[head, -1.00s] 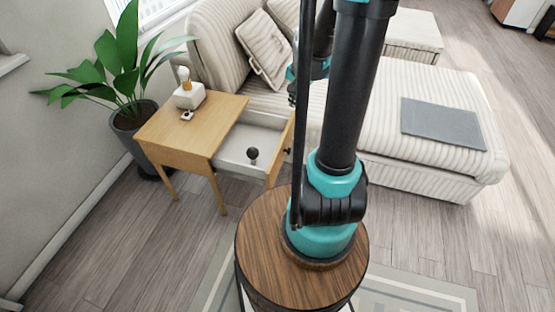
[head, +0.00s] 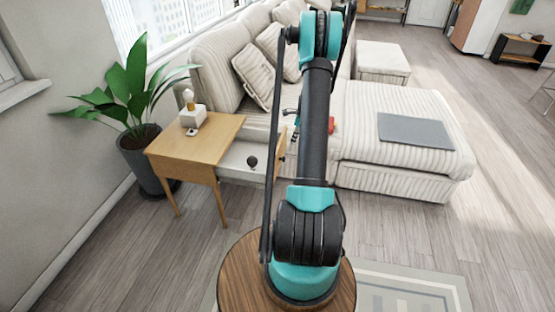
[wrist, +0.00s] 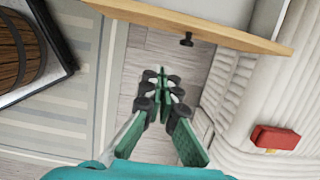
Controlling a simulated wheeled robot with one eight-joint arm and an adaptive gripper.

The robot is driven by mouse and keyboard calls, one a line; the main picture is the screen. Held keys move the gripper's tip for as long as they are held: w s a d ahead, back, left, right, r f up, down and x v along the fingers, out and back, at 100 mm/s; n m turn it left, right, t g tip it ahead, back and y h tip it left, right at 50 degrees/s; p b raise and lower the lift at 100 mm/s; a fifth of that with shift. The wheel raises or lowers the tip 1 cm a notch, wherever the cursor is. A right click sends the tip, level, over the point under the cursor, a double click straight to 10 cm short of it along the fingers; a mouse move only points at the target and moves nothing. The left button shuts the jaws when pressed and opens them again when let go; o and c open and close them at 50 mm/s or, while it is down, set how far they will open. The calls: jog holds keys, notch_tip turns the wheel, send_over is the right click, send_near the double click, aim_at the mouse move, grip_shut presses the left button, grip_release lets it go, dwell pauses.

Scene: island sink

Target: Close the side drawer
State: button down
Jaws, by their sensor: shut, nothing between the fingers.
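The side drawer (head: 237,162) stands pulled out of the right side of the light wooden side table (head: 214,142). A dark round object (head: 252,161) shows in it. The drawer's wooden front (wrist: 215,32) crosses the top of the wrist view, with a dark knob (wrist: 187,39) on its outer face. My gripper (wrist: 161,76) has its green fingers together and empty. It is apart from the drawer front, below the knob in the wrist picture. In the head view my arm largely hides the gripper and part of the drawer front.
A striped sofa (head: 385,165) stands right of and behind the drawer. Floor in front of the table is clear.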

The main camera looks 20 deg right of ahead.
jog(key=w+a+f, duration=0.3)
jog(key=a+f, duration=0.2)
jog(key=f, duration=0.5)
jog(key=shift+w+a, duration=0.15)
jog(key=shift+w, duration=0.1)
jog(key=w+a, duration=0.6)
jog(key=a, duration=0.3)
jog(key=w+a, duration=0.7)
jog(key=a, duration=0.3)
